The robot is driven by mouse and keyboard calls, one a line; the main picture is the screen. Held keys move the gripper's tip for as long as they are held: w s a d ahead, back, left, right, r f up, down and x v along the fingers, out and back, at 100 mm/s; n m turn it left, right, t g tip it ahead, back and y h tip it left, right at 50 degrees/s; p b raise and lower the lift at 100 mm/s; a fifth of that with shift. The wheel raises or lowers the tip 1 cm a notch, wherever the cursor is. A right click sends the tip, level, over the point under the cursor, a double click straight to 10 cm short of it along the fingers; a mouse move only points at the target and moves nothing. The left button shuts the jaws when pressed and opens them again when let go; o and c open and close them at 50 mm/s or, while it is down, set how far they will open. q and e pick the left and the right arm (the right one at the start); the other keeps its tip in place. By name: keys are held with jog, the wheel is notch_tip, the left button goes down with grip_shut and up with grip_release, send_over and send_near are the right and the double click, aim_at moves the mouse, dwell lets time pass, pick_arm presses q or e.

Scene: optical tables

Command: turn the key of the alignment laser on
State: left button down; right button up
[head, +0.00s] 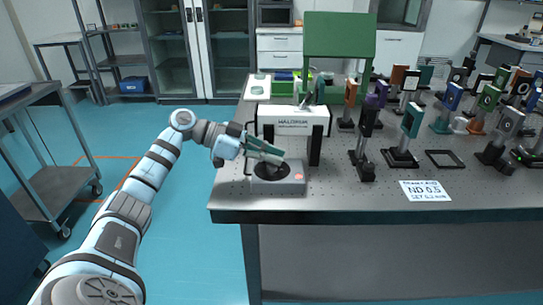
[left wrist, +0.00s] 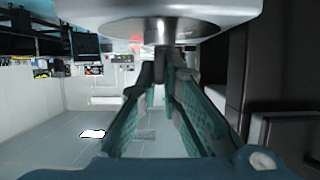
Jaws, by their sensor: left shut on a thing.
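I cannot tell for certain which of these is the alignment laser. In the left wrist view, the teal fingers (left wrist: 163,68) close together at the tips on a small dark piece, apparently the key (left wrist: 159,53). It sits at a shiny metal cylinder (left wrist: 168,31) under a pale rounded body (left wrist: 215,13). The key's angle is hard to read. My right gripper is not in view.
The optical table (head: 350,203) carries many optic mounts on its right and back. A white card (head: 425,191) lies near its front edge, with bare table around it. A green panel (head: 340,34) stands behind the white housing. A grey cart (head: 62,180) stands at left; open floor lies between.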

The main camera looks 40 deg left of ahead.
pick_arm(q)
jog(key=shift+f, duration=0.1)
jog(key=c, duration=1.8)
grip_release()
jog(key=shift+o, duration=0.2)
jog(key=v, duration=1.2)
jog(key=shift+d, duration=0.1)
